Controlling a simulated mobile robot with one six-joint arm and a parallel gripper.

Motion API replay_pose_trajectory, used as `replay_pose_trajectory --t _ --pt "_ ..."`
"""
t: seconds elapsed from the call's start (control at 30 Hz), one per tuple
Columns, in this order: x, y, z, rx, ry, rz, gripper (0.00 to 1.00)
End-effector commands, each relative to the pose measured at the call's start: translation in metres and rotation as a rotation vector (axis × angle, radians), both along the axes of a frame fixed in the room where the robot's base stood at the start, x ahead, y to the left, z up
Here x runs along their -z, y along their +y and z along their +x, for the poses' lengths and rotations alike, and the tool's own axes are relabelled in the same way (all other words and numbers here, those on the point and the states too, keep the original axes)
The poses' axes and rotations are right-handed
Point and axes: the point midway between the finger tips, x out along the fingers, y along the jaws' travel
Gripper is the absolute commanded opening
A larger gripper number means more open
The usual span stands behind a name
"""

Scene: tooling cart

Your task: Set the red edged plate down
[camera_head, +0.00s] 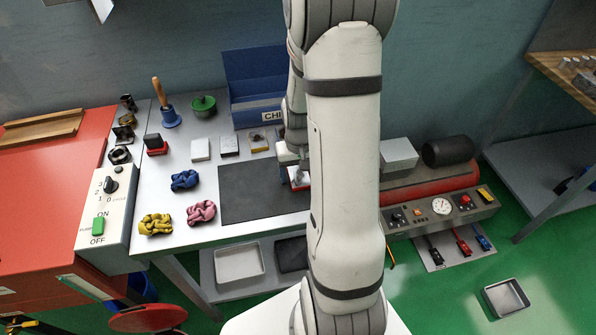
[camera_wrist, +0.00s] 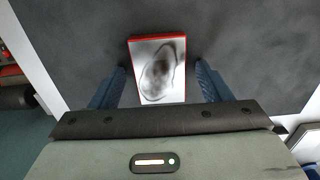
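The red edged plate (camera_wrist: 158,72) is a small pale rectangular plate with a red far edge and a dark oval smudge or reflection on its face. It lies on the dark mat (camera_wrist: 80,30) in the wrist view. My gripper (camera_wrist: 160,72) is open, with one blue-grey finger on each side of the plate and a narrow gap at both sides. In the head view the plate (camera_head: 297,184) shows only in part, under my gripper, near the right side of the mat (camera_head: 250,194). My arm hides the rest.
Several small plates, one of them white (camera_head: 200,149), stand behind the mat. Blue (camera_head: 185,180), pink (camera_head: 201,212) and yellow (camera_head: 156,224) knotted pieces lie left of it. A blue bin (camera_head: 256,80) stands behind. Most of the mat is clear.

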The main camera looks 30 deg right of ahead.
Motion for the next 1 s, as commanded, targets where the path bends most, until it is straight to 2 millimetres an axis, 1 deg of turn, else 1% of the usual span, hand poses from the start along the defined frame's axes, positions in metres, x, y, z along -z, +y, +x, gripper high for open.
replay_pose_trajectory --t 0.23,0.37,0.47,0.7,0.8,0.9,1.0 --pt "-0.001 0.0 0.0 -0.001 0.0 0.0 0.71" --pt "-0.009 0.0 0.001 -0.001 -0.003 -0.001 0.71" --pt "-0.025 0.0 0.001 -0.001 -0.006 -0.002 0.71" --pt "-0.078 0.0 0.002 -0.002 -0.007 -0.002 0.71" --pt "-0.096 0.001 0.001 -0.002 -0.006 -0.002 0.71" --pt "-0.11 0.001 0.001 -0.002 -0.004 -0.001 0.71" --pt "-0.119 0.001 0.0 -0.003 -0.001 0.0 0.71"
